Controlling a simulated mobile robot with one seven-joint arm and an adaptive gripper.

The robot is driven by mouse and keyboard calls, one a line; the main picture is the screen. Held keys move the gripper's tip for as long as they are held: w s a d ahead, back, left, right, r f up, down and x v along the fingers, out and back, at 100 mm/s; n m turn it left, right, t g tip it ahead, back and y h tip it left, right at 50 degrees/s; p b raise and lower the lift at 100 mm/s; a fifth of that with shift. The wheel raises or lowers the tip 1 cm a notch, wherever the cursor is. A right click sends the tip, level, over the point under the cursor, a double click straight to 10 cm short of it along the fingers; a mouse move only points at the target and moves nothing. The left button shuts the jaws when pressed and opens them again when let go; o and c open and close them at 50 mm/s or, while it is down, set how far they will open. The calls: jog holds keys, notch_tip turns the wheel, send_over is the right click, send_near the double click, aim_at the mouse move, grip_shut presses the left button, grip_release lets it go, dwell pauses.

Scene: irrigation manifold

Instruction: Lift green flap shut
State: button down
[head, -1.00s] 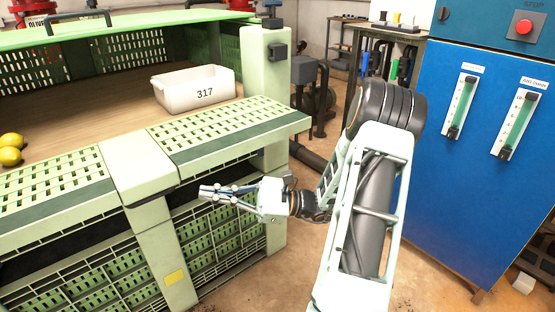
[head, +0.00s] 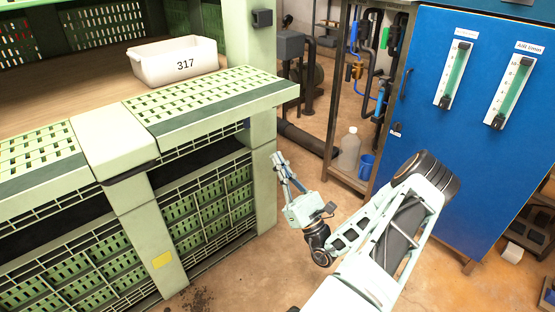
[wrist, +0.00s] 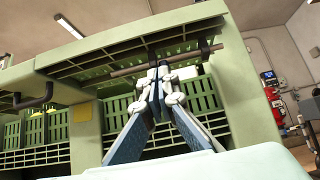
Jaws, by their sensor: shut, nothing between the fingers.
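The green slatted flap (head: 205,105) hangs folded outward, roughly level, at the front of the bin, below the white box. In the wrist view I see its slatted underside (wrist: 120,55) from below, with a rod (wrist: 150,60) along it. My gripper (head: 277,162) is shut and empty, with its fingers pointing up. In the head view it stands below and to the right of the flap's right end, in front of the right post. In the wrist view the fingers (wrist: 158,75) overlap the underside and rod; whether they touch cannot be told.
A white box marked 317 (head: 173,62) sits on the bin floor. A second slatted flap (head: 40,160) lies folded out at left. Green crates (head: 210,195) fill the shelf below. The blue cabinet (head: 455,130) stands at right. Open floor (head: 240,270) lies in front.

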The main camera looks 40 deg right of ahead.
aim_at(261, 112)
jog(key=w+r+b, duration=0.2)
jog(key=w+r, duration=0.3)
jog(key=r, duration=0.4)
jog(key=shift+r, duration=0.15)
jog(key=shift+d+r+g+p, duration=0.1)
jog(key=shift+r+g+p, duration=0.4)
jog(key=shift+p, duration=0.6)
jog(key=shift+r, duration=0.1)
